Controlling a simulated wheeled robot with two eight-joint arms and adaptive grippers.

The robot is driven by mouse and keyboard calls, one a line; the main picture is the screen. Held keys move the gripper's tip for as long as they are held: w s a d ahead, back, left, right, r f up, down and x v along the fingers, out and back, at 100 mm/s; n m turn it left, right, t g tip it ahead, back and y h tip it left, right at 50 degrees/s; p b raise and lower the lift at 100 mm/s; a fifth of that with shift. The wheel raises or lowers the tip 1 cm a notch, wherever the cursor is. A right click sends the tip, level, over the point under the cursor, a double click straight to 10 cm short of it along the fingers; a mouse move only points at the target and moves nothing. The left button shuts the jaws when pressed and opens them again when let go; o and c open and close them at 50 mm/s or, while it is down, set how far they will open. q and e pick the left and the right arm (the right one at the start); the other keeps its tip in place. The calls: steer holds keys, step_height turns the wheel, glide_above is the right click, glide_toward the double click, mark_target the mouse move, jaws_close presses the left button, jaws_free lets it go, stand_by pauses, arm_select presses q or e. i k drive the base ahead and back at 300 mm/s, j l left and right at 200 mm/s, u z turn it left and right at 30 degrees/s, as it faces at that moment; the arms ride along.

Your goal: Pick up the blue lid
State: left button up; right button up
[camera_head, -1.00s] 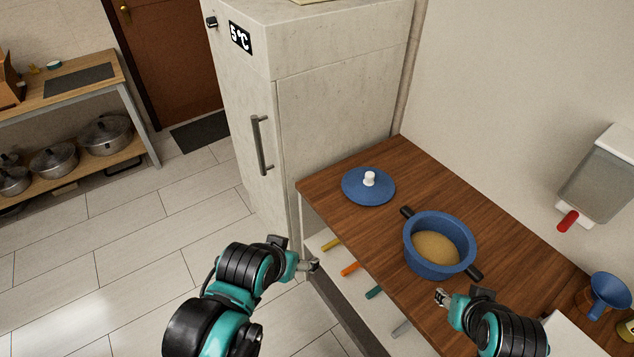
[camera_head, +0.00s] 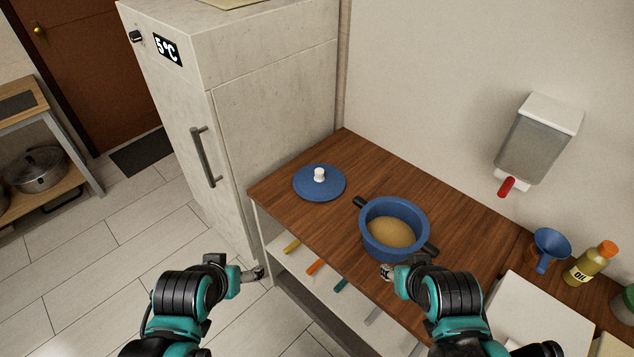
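The blue lid (camera_head: 307,188) with a white knob (camera_head: 319,174) lies flat on the wooden counter (camera_head: 310,227), near its left end beside the fridge. My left gripper (camera_head: 262,273) is in front of the counter's front edge, below and to the left of the lid, and apart from it. My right gripper (camera_head: 386,272) is close to the near side of the blue pot (camera_head: 381,243). Whether it touches the pot cannot be told. Both grippers are small in view, and their finger openings are unclear. Nothing shows held in either.
The pot has black handles and tan contents, and stands right of the lid. A tall fridge (camera_head: 271,121) borders the counter's left end. A dispenser (camera_head: 538,139) hangs on the wall. A blue funnel (camera_head: 550,243) and an oil bottle (camera_head: 592,263) stand at right. Counter around the lid is clear.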

mark_target(318, 181)
steer(key=i+j+u, duration=0.3)
steer(key=i+j, duration=0.15)
steer(key=i+j+u, duration=0.3)
steer(key=i, duration=0.25)
